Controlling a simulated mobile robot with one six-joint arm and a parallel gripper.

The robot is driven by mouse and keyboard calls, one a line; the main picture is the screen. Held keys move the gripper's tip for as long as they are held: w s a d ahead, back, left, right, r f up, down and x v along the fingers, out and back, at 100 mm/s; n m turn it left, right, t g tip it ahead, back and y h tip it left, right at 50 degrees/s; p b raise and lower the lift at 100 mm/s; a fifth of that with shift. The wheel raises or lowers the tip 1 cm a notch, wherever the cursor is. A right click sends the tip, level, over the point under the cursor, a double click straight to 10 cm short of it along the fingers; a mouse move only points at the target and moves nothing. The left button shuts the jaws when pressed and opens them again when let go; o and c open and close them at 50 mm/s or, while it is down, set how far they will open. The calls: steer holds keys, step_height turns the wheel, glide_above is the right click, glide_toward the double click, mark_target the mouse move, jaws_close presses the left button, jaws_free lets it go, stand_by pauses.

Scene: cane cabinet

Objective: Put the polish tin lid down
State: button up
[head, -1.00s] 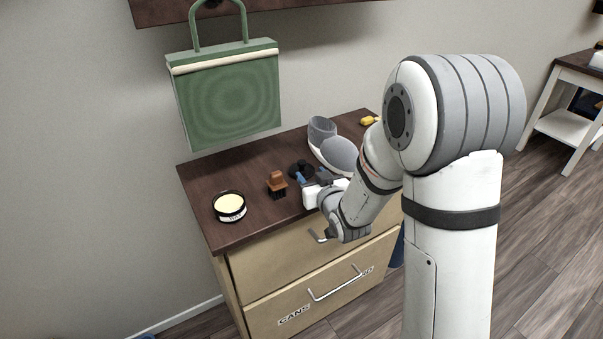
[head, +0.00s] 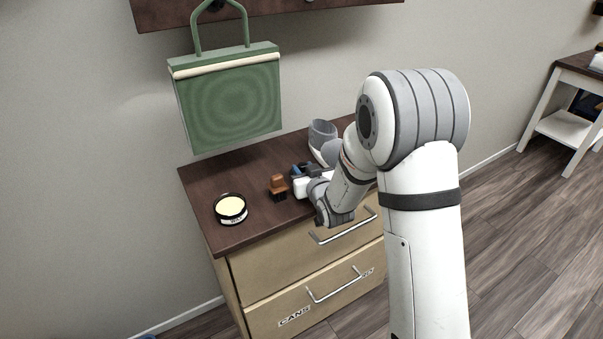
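The open polish tin (head: 230,208) stands on the dark cabinet top at the left, black with pale yellow polish and a white label. My gripper (head: 298,171) is low over the cabinet top, to the right of the brown brush. Its blue-and-black fingers point toward the wall, and the gripper body and arm partly cover them. A small dark shape shows at the fingertips; I cannot tell whether it is the lid or part of the fingers. Whether the fingers are open or shut is too small to see.
A brown brush (head: 278,187) stands between the tin and my gripper. A grey shoe (head: 323,140) is behind, partly hidden by my arm. A green bag (head: 228,100) hangs on the wall. The cabinet top (head: 215,172) is bare behind the tin.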

jaws_close()
steer(key=shift+r, duration=0.1)
